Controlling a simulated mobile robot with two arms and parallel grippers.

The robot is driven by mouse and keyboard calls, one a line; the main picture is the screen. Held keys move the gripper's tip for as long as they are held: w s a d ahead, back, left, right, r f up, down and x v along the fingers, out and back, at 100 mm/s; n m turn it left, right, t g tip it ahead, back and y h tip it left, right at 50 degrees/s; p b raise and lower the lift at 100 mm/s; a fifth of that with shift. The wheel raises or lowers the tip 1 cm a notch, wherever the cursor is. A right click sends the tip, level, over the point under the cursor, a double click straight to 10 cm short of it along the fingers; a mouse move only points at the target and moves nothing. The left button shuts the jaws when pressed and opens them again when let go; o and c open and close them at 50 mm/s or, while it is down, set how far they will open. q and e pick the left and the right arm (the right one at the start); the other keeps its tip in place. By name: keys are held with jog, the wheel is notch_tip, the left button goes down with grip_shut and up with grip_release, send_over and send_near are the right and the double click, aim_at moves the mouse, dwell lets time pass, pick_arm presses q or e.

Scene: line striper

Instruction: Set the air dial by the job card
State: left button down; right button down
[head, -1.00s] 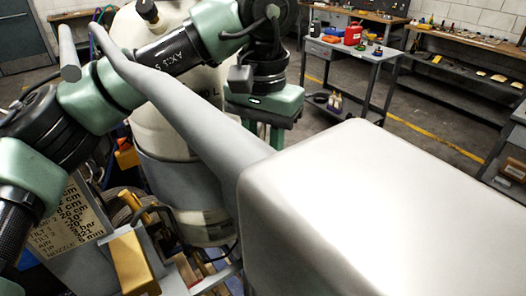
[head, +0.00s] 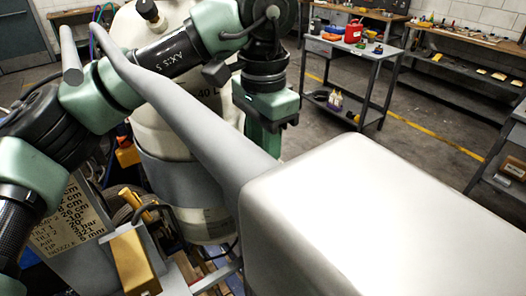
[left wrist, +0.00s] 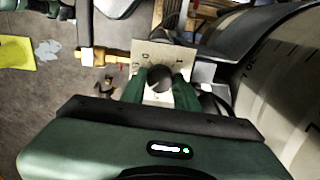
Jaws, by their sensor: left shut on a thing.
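The job card (head: 70,222) is a tan plate with dark printed lines at the lower left of the head view, partly covered by my arm. Its legible lines include tilt, air, tip and nozzle settings. My left gripper (left wrist: 160,88) is shut on the dark round knob of the air dial (left wrist: 160,76) in the left wrist view, one green finger on each side. Behind the knob is a pale dial plate (left wrist: 147,50) with small marks too small to read. In the head view the gripper's green body (head: 266,103) stands beside the tank; its fingertips are hidden. My right gripper is not in view.
A cream tank (head: 190,150) with a grey band stands behind my arm. A grey pipe and a large pale box (head: 380,220) fill the front right. A brass fitting (left wrist: 115,57) sits beside the dial. A grey cart (head: 355,60) stands farther back on open floor.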

pick_arm(q)
jog(key=shift+r, duration=0.15)
jog(key=c, duration=1.1)
grip_release()
jog(key=shift+o, duration=0.2)
notch_tip(320, 180, up, 8)
jog(key=shift+f+b, duration=0.15)
jog(key=shift+b, duration=0.25)
